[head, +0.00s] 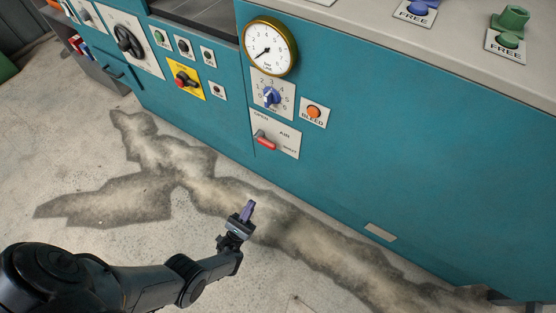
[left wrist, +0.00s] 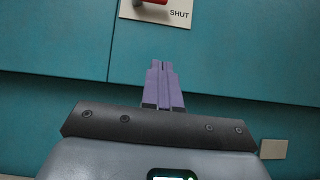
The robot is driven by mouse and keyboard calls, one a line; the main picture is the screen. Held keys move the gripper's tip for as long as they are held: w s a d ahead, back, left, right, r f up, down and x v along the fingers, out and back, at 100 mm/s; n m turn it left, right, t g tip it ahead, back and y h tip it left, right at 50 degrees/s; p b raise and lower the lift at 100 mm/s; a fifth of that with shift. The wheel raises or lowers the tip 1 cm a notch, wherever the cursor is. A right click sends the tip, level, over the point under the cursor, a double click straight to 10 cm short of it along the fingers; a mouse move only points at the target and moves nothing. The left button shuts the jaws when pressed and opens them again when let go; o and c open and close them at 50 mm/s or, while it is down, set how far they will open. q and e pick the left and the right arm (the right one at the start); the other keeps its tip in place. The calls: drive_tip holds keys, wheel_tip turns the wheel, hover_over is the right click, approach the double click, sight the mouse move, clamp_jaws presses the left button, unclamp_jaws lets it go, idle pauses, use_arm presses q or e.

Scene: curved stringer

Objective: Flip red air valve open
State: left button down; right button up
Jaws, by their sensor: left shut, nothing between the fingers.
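The red air valve lever (head: 265,142) sits on a white plate (head: 287,146) marked OPEN and AIR, low on the teal cabinet front. The lever slants down to the right, and the plate's lower word reads SHUT in the left wrist view. There, only the lever's red lower part (left wrist: 155,2) shows at the top edge. My left gripper (head: 249,207) has purple fingers and is shut and empty. It is apart from the lever, below it in the head view. The closed fingers also show in the left wrist view (left wrist: 163,82). My right gripper is not in view.
Above the valve are a blue knob (head: 270,97), a round gauge (head: 269,47) and an orange BLEED button (head: 313,111). The stained concrete floor around my left arm is clear.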

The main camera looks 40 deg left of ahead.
use_arm(q)
drive_tip(key=w+r+t+y, duration=0.1)
drive_tip(key=w+r, duration=0.3)
drive_tip(key=w, duration=0.1)
drive_tip(key=shift+w+n, duration=0.3)
drive_tip(key=shift+w, duration=0.1)
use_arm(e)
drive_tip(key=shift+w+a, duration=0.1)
use_arm(q)
drive_tip(key=shift+s+d, duration=0.1)
drive_tip(key=shift+d, duration=0.05)
drive_tip(key=shift+r, duration=0.1)
approach(266, 140)
drive_tip(key=w+d, duration=0.3)
drive_tip(key=w, duration=0.2)
drive_tip(key=shift+a+r, duration=0.2)
drive_tip(key=shift+r, duration=0.6)
drive_tip(key=shift+s, duration=0.1)
